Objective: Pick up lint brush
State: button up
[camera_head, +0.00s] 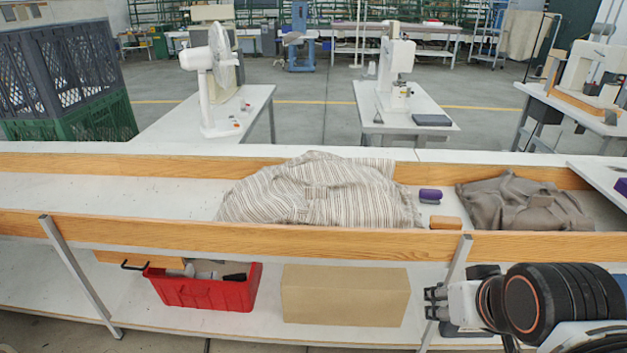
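A small purple object (430,195), which looks like the lint brush, lies on the white trough-like bench between the striped cloth and the grey-brown cloth. A small wooden block-like object (445,222) lies just in front of it, against the front board; I cannot tell if it is a brush. My gripper (430,301) is at the lower right, in front of the bench and lower than its top, well apart from both objects. It is small and seen from the side, so its opening cannot be made out.
Striped cloth (315,195) is heaped left of the purple object, grey-brown cloth (525,204) right. A wooden front board (250,234) edges the bench. A red bin (205,292) and a cardboard box (345,295) stand on the lower shelf. The bench's left part is clear.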

aim_at(426, 196)
jog(key=i+l+z, duration=0.35)
jog(key=i+l, duration=0.75)
jog(key=l, duration=0.15)
